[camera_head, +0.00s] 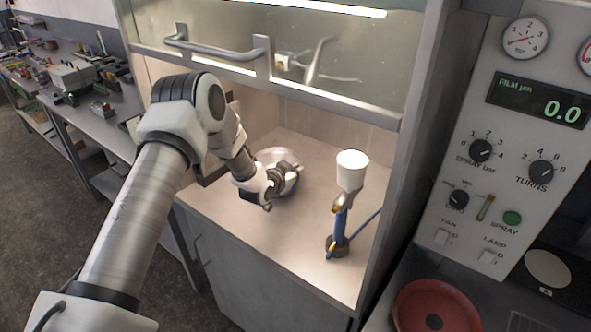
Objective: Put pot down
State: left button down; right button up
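A shiny, pale metal pot (278,157) is inside the lit booth, left of the middle of the view. My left arm comes in from the left and reaches through the open booth front. My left gripper (283,181) is at the near side of the pot and covers part of it. The fingertips are small and partly hidden, so I cannot tell whether they are closed on the pot. I also cannot tell whether the pot touches the booth floor (290,232). My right gripper is not in view.
A spray gun with a white cup (351,170) stands on the booth floor, right of the pot. The raised glass sash (290,45) hangs above the opening. A control panel (520,150) is at right, with a red round dish (408,300) below. Cluttered benches (95,115) are at left.

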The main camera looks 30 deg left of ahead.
pick_arm(q)
jog(key=c, duration=1.3)
grip_release()
jog(key=shift+s+d, duration=0.1)
jog(key=shift+s, duration=0.05)
jog(key=shift+r+p, duration=0.3)
jog(key=shift+p, duration=0.05)
jog(key=b+v, duration=0.3)
jog(key=v, duration=0.8)
jog(key=shift+s+r, duration=0.1)
jog(key=shift+s, duration=0.3)
